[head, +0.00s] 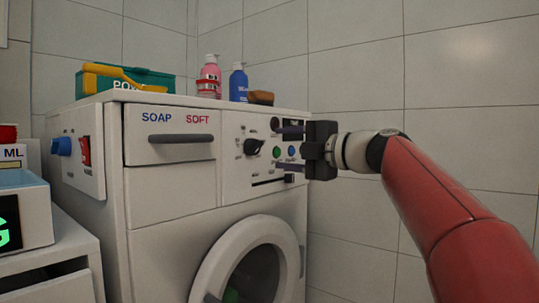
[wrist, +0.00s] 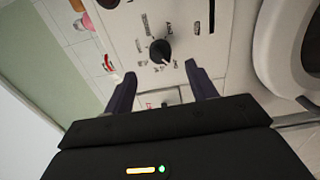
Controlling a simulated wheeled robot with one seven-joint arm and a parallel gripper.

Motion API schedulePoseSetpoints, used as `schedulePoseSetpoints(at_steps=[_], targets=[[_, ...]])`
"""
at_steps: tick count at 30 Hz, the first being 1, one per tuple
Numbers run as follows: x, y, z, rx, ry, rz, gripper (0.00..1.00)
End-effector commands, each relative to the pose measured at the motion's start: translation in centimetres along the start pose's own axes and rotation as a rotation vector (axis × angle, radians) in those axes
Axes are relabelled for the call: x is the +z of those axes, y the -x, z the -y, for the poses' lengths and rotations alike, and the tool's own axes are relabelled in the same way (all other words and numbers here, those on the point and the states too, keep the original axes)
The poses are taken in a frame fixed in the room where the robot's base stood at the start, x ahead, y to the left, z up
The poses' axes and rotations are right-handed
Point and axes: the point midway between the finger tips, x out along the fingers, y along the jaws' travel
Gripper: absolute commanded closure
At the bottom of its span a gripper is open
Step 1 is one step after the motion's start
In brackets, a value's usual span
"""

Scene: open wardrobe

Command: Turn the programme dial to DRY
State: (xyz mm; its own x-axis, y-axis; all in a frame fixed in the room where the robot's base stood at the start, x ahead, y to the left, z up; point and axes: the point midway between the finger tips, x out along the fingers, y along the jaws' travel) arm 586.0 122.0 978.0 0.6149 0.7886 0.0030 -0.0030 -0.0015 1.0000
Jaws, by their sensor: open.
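The programme dial (head: 251,147) is a black round knob on the white washing machine's front panel, right of the soap drawer. It also shows in the wrist view (wrist: 160,51), with small printed labels around it that are too blurred to read. A light mark shows on the knob's lower side in the wrist view. My gripper (head: 281,149) is at the panel's right side, right of the dial. Its two dark fingers (wrist: 160,74) are spread apart with nothing held between them. In the wrist view the dial lies just beyond the gap, apart from both fingertips.
The drawer handle (head: 181,138) sticks out to the left. Bottles (head: 238,84) and a green box (head: 140,80) stand on top. The round door (head: 246,262) is below.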

Motion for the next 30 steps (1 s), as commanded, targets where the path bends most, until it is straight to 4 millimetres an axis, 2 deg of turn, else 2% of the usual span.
schedulePoseSetpoints(at_steps=[6, 12, 16, 24, 30], targets=[[-0.1, -3.5, -0.3, -0.002, -0.002, -0.005, 0.43], [-0.1, -6.2, -0.2, -0.003, -0.002, -0.002, 0.43], [-0.1, -7.0, -0.1, -0.003, -0.002, -0.001, 0.43], [-0.1, -7.2, 0.0, -0.003, -0.001, 0.000, 0.43], [-0.1, -7.2, 0.0, -0.003, -0.002, 0.000, 0.68]])
